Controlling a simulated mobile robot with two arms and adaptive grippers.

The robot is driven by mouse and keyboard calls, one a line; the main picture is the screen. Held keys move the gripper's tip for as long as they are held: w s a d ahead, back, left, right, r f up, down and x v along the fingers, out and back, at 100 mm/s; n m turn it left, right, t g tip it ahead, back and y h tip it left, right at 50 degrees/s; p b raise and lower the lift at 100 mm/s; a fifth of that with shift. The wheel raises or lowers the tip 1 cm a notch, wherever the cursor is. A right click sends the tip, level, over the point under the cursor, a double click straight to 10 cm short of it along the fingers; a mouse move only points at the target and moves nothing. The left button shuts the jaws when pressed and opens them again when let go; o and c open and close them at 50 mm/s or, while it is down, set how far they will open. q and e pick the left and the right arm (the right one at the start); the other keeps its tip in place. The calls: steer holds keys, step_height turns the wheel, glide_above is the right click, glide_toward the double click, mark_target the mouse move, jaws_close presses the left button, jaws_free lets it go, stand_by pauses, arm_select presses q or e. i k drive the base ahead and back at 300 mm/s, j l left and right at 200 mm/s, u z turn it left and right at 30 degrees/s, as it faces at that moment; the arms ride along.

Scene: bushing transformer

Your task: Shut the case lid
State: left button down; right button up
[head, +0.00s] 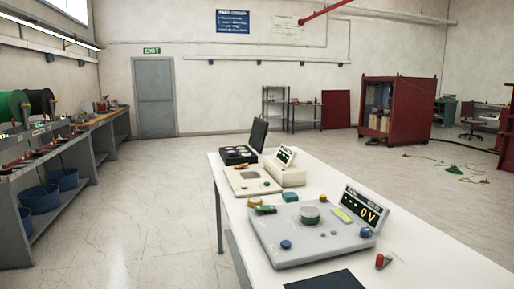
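A small black case (239,157) stands at the far end of the white table in the head view. Its lid (259,134) is open and stands nearly upright on the case's right side. Several small round items show inside the case, too small to make out. Neither of my grippers is in view.
Nearer than the case on the white table (440,250) are a beige device (252,181) and a grey device (300,242), each with a raised display. A red-tipped piece (382,261) lies at the right. Floor left of the table is clear up to a workbench (75,150).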

mark_target(259, 131)
steer(key=i+j, duration=0.15)
steer(key=j, duration=0.2)
steer(key=i+j+z, duration=0.1)
steer(key=i+j, duration=0.25)
steer(key=j, duration=0.35)
steer(key=i+j+z, duration=0.1)
steer(key=j, duration=0.2)
steer(key=i+j, duration=0.2)
steer(key=j, duration=0.2)
